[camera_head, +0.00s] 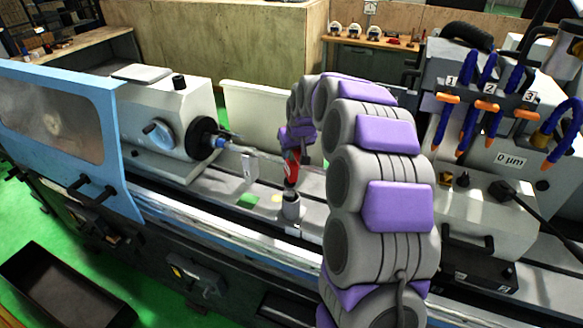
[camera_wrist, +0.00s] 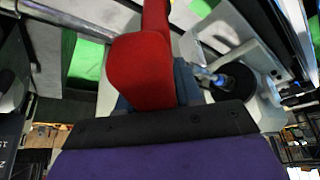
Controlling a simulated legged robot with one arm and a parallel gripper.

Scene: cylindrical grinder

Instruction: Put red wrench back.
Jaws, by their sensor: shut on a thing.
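The red wrench (camera_head: 292,170) hangs roughly upright below my gripper (camera_head: 294,152), over the middle of the machine bed. My gripper is shut on its upper end. In the wrist view the red handle (camera_wrist: 140,72) is large and close, running away from the dark jaw edge (camera_wrist: 160,124). A small grey cylindrical piece (camera_head: 291,207) stands on the bed directly under the wrench. The wrench's lower end meets it in the picture; I cannot tell whether they touch. My arm hides part of the bed to the right.
The workhead with a black chuck (camera_head: 203,138) stands left of the wrench, and a bar runs from it toward my gripper. A blue guard (camera_head: 75,125) is at far left. Numbered blue hoses with orange nozzles (camera_head: 488,105) are at right. A black bin (camera_head: 62,290) is on the floor.

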